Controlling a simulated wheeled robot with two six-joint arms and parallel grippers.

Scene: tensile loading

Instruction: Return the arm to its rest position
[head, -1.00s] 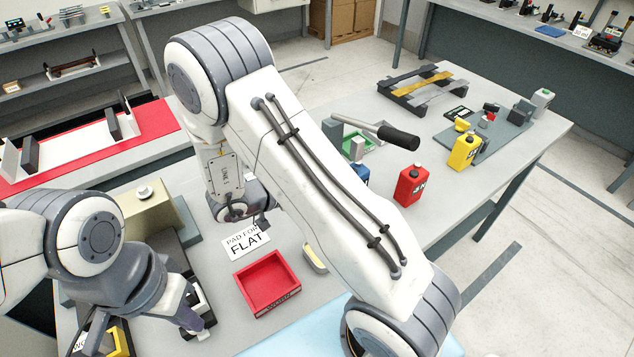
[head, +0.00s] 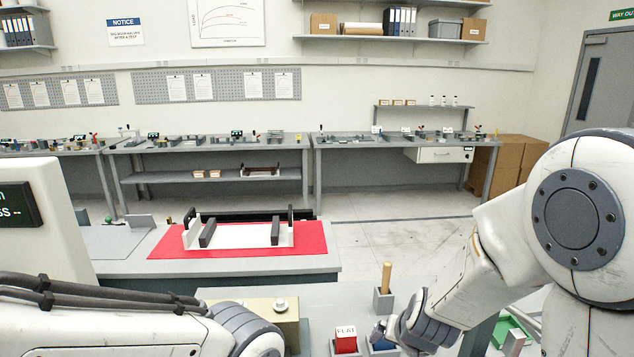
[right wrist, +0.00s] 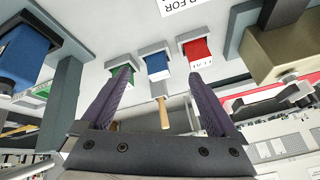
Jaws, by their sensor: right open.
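My right arm comes in from the right in the head view, bent, with its dark right gripper (head: 384,331) low over the bench, partly cut off by its own wrist. In the right wrist view the two purple-grey fingers (right wrist: 160,74) are spread apart with nothing between them. Beyond them are a red block (right wrist: 198,52), a blue block (right wrist: 156,64) and a green block (right wrist: 121,77) in grey holders, and a wooden handle (right wrist: 163,113). My left arm crosses the bottom left of the head view; its gripper is out of the frame.
In the head view, the red block (head: 346,340) and the wooden handle (head: 387,277) stand close by the right gripper. A beige block with a knob (head: 262,318) is left of them. A red mat (head: 170,245) bears a white fixture. A grey screen housing (head: 50,215) stands at left.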

